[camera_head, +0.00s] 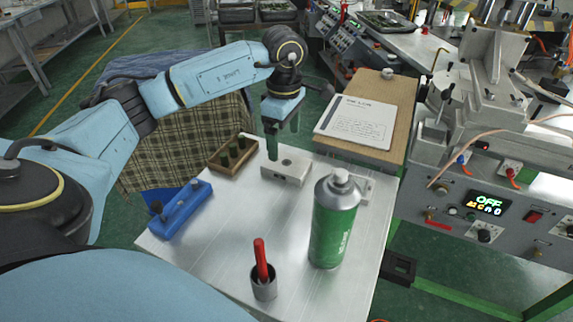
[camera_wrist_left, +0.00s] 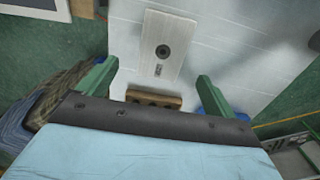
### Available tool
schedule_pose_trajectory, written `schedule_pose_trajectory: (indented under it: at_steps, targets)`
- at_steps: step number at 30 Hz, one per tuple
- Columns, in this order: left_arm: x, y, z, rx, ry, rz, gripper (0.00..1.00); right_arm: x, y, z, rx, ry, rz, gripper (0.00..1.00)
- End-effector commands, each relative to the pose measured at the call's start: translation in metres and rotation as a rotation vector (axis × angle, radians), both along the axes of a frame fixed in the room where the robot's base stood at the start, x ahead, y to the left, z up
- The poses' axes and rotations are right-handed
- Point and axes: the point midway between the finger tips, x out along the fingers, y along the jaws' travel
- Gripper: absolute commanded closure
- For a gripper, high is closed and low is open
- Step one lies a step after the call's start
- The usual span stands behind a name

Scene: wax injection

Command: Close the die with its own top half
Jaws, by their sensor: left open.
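A pale grey die block (camera_head: 293,176) with a dark round hole in its top lies flat on the white table, near its far edge. It also shows in the left wrist view (camera_wrist_left: 165,28), where its near end lies between the fingers. A second pale die piece (camera_head: 366,186) is to its right, partly hidden by the spray can. I cannot tell which one is the top half. My left gripper (camera_head: 272,148) points down at the left end of the first block. In the left wrist view its green fingers (camera_wrist_left: 155,75) are apart, with nothing held.
A wooden tray with dark green pegs (camera_head: 220,170) and a blue rack (camera_head: 183,211) stand left of the block. A green spray can (camera_head: 335,225) and a cup (camera_head: 264,288) with a red-handled tool stand nearer. A wooden board with a sheet (camera_head: 358,120) is behind. The table's front left is clear.

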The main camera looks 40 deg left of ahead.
Motion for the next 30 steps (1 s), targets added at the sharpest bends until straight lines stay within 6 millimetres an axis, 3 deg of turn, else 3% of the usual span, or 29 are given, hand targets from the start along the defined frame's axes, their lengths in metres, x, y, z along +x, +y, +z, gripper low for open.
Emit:
schedule_pose_trajectory:
  at_steps: [11, 18, 26, 30]
  targets:
    - [-0.001, -0.004, -0.031, -0.002, 0.002, -0.001, 0.08, -0.003, -0.01, -0.003, -0.013, 0.005, 0.004, 0.16]
    - [-0.002, -0.007, -0.066, -0.001, 0.002, 0.0, 0.08, -0.002, -0.01, -0.005, -0.013, 0.004, 0.005, 0.16]
    - [-0.001, -0.007, -0.069, 0.0, -0.001, -0.001, 0.08, 0.003, -0.009, -0.005, -0.011, -0.003, 0.005, 0.16]
    - [-0.001, -0.007, -0.069, 0.0, -0.001, -0.001, 0.27, 0.005, -0.008, -0.005, -0.01, -0.006, 0.005, 0.16]
